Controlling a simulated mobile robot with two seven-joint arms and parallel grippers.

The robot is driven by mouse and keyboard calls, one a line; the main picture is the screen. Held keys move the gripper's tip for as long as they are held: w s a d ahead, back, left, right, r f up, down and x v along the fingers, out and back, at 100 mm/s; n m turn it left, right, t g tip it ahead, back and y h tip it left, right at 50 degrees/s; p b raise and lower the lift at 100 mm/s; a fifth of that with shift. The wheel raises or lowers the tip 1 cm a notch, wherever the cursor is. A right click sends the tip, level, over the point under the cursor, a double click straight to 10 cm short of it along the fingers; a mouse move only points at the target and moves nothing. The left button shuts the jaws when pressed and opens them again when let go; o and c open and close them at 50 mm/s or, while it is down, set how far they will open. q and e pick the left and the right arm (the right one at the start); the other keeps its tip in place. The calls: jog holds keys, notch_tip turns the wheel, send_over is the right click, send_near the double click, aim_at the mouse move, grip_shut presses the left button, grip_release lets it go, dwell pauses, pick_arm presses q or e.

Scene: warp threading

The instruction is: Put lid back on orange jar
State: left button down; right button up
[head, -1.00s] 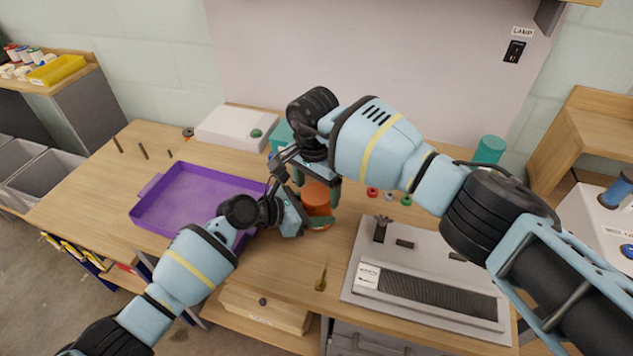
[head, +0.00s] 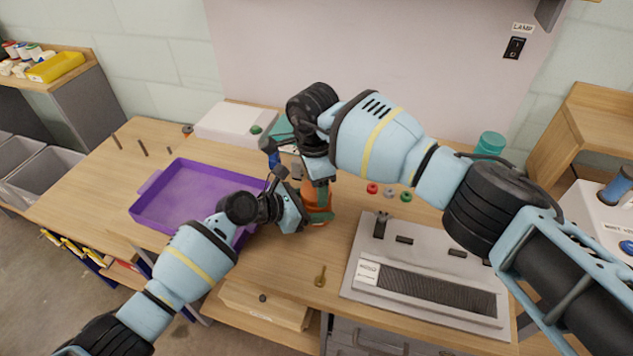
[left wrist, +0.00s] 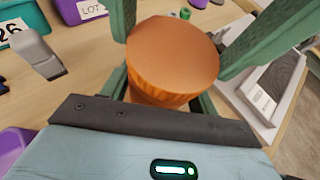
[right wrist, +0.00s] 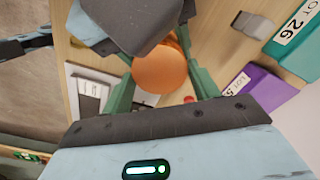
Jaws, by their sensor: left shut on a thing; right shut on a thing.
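The orange jar (head: 318,213) stands upright on the wooden bench, partly hidden by both grippers. My left gripper (head: 304,217) is shut on it from the left side. My right gripper (head: 320,190) comes down from above and is shut around the orange lid at the jar's top. The lid's flat round top shows in the right wrist view (right wrist: 160,70), between green fingers. The left wrist view shows the orange top and ribbed side (left wrist: 170,60) close up. The seam between lid and jar is hidden, so I cannot tell how fully it is seated.
A purple tray (head: 150,208) lies at left. A grey slotted fixture (head: 365,305) lies at right. Small red, grey and green pieces (head: 389,192) sit behind it. A brass key-like piece (head: 320,277) lies near the front edge. A teal cylinder (head: 490,143) stands at back right.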

jog(key=m, duration=0.6)
jog(key=shift+m, duration=0.3)
jog(key=o, duration=1.1)
jog(key=shift+s, duration=0.1)
jog(key=shift+a+r, duration=0.1)
jog(key=shift+r, duration=2.2)
jog(key=shift+c, duration=0.5)
jog(key=n, duration=0.3)
jog(key=r+n, duration=0.1)
jog(key=n, duration=0.2)
jog(key=shift+r, duration=0.2)
jog(key=n, duration=0.2)
jog(key=r+n, duration=0.1)
jog(key=n, duration=0.4)
jog(key=shift+a+r, duration=0.1)
jog(key=shift+r, duration=0.25)
